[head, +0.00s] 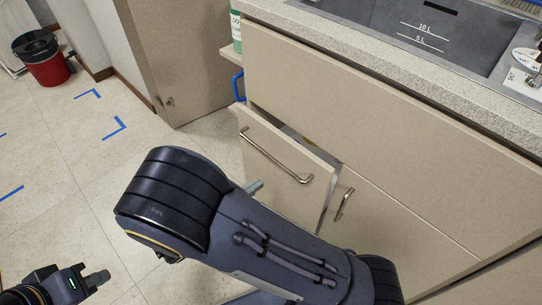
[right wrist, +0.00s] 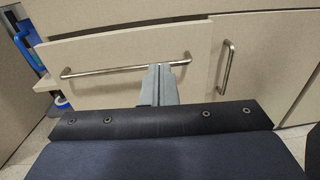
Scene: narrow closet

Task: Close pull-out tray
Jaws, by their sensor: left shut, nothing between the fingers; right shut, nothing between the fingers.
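The pull-out tray (head: 262,133) has a beige front panel with a metal bar handle (head: 275,157). It stands partly out of the cabinet under the sink, with a gap behind its top edge. In the right wrist view the tray front (right wrist: 110,85) spans the upper middle, with its handle (right wrist: 125,66) running across. My right gripper (head: 254,187) is shut and empty, in front of the panel near the handle; its fingertips (right wrist: 160,70) overlap the handle's right part in view, and I cannot tell if they touch. My left gripper (head: 98,280) is shut and empty over the floor at lower left.
A neighbouring cabinet door with an upright handle (head: 344,204) is right of the tray. The counter (head: 440,105) with a sink (head: 400,25) is above. A green-and-white bottle (head: 236,30) and a blue item (head: 238,85) are left. A red bin (head: 45,65) stands far left; the floor between is free.

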